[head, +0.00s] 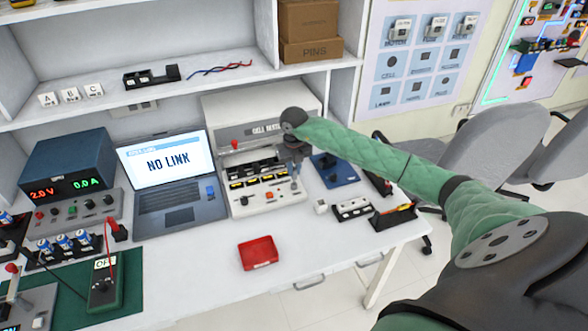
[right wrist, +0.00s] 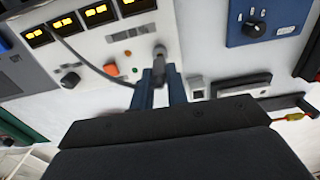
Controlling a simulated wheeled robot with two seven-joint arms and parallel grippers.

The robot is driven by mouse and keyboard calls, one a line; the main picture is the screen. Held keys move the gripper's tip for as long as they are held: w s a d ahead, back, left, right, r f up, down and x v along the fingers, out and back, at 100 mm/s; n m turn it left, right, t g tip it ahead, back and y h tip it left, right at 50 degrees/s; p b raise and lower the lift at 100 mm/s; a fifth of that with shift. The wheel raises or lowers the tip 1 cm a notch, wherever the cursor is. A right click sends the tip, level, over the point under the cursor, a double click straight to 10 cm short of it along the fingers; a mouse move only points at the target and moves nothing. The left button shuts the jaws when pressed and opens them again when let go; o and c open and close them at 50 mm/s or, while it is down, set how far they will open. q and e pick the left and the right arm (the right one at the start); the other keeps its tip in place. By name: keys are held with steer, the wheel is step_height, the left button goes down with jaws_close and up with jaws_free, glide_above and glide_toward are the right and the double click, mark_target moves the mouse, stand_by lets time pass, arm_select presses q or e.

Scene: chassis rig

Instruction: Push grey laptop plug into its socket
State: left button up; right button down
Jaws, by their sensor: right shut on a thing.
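The grey plug (right wrist: 160,57) is between the blue fingers of my right gripper (right wrist: 161,82), close to the pale front panel of the tester. I cannot tell whether its tip touches the panel. In the head view my right gripper (head: 296,168) hangs over the right side of the tester (head: 268,199), hiding the plug. A dark cable (right wrist: 90,65) runs across the panel towards the gripper. The plug's socket cannot be made out. The laptop (head: 178,188) stands open left of the tester, its screen reading NO LINK. My left gripper is not in view.
A blue panel with a dial (right wrist: 268,20) lies right of the tester. A small white block (head: 320,206) and a black-and-white holder (head: 352,208) stand near the right table edge. A red tray (head: 258,253) lies in front, with bare white tabletop around it.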

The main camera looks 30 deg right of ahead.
stand_by(0.5)
steer(key=shift+b, duration=0.45)
stand_by(0.6)
steer(key=shift+f+b, duration=0.95)
steer(key=shift+f, duration=0.4)
steer(key=c, duration=1.3)
jaws_free()
steer(key=shift+r, duration=0.1)
